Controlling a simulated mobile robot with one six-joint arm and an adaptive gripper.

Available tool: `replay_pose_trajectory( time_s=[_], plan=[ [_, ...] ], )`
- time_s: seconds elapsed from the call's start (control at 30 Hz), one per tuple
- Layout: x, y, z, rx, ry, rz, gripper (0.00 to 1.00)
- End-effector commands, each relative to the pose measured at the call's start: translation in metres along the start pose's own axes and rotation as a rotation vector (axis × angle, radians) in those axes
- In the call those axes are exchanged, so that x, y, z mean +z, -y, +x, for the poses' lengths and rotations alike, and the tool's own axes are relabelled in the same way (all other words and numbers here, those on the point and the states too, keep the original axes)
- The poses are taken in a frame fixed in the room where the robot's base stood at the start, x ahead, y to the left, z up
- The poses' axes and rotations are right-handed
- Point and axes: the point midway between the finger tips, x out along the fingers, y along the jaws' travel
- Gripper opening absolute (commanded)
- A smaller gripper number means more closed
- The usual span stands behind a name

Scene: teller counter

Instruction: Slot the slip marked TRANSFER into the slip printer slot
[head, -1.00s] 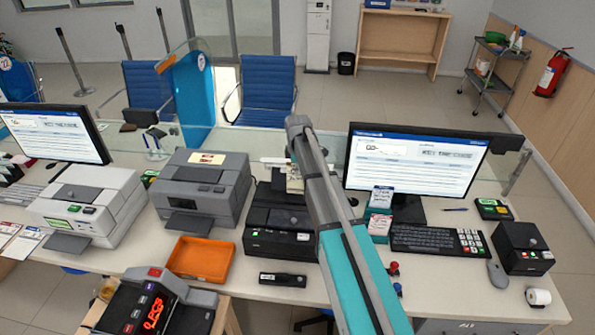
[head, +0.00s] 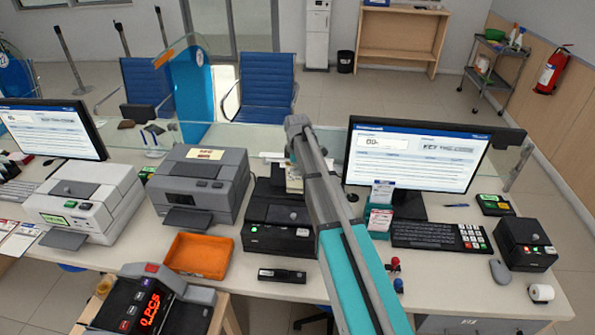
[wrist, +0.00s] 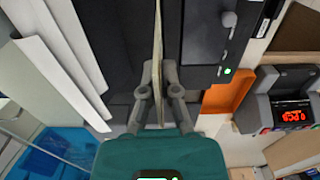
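My gripper (wrist: 157,78) is shut on a thin cream slip (wrist: 157,35), seen nearly edge-on between the fingers in the wrist view. Its print cannot be read, so I cannot confirm the word TRANSFER. In the head view my arm hides most of the gripper, and a pale piece of the slip (head: 293,182) shows beside it. The slip is over or just behind a black machine (head: 277,238) with green lights, which looks like the slip printer. That machine's dark body also shows in the wrist view (wrist: 205,40), right beside the slip. Its slot cannot be made out.
A grey printer (head: 203,185) and an orange tray (head: 200,256) stand left of the black machine. The monitor (head: 420,155), a slip holder (head: 380,220) and the keyboard (head: 440,236) are to the right. A glass screen runs along the counter's back.

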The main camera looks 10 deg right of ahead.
Motion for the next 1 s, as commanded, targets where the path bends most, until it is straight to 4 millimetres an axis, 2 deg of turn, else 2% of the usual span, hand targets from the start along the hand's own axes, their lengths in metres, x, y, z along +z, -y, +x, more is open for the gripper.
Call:
replay_pose_trajectory(
  time_s=[1.0],
  plan=[
    [-0.002,0.001,0.038,0.0,0.0,-0.002,0.0]
  ],
)
